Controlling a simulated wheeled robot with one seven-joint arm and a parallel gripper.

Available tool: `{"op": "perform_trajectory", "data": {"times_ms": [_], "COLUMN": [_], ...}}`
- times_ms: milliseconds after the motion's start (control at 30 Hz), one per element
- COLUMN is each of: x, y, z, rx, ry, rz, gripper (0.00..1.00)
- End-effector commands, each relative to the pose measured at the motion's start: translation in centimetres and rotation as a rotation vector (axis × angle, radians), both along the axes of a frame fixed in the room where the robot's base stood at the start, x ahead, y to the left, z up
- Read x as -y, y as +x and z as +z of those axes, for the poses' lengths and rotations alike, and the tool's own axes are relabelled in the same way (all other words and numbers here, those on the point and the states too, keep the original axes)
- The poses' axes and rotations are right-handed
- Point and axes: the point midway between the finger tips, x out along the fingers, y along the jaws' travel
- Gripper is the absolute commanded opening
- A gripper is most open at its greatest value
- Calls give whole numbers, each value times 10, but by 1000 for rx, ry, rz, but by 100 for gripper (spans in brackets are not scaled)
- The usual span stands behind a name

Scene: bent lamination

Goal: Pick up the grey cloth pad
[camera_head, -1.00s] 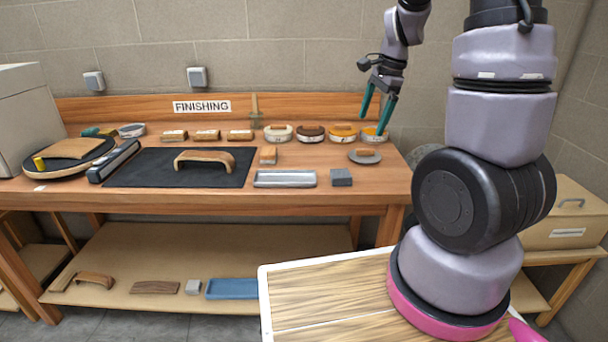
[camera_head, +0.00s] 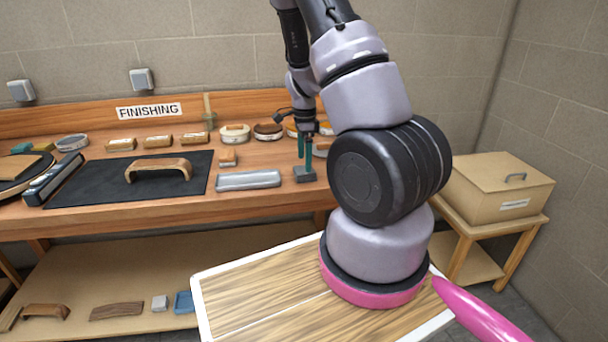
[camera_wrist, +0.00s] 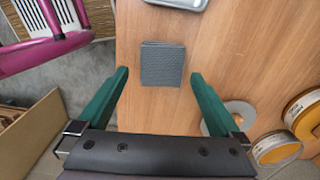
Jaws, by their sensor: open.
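The grey cloth pad (camera_wrist: 162,64) is a small, square, dark grey textured piece lying flat on the wooden bench. In the wrist view it lies ahead of my gripper (camera_wrist: 158,75), between the lines of the two green fingers. The fingers are spread apart and nothing is between them but bench and pad. In the head view the pad (camera_head: 304,175) sits near the bench's front edge, and my gripper (camera_head: 306,152) is just above and behind it, pointing down. Whether the fingertips touch the bench cannot be told.
A metal tray (camera_head: 248,180) lies left of the pad. A round grey disc (camera_wrist: 240,112) is beside the right finger, with round tins (camera_wrist: 276,149) beyond. A black mat (camera_head: 90,184) holds a curved wooden piece (camera_head: 158,170).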

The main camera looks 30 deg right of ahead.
Motion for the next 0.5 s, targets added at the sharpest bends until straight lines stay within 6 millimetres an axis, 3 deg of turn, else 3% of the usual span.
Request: {"op": "perform_trajectory", "data": {"times_ms": [233,500], "x": [2,2], "y": [1,2], "z": [-37,-45], "rx": [-2,0], "ry": [0,0], "rz": [0,1], "gripper": [100,100]}}
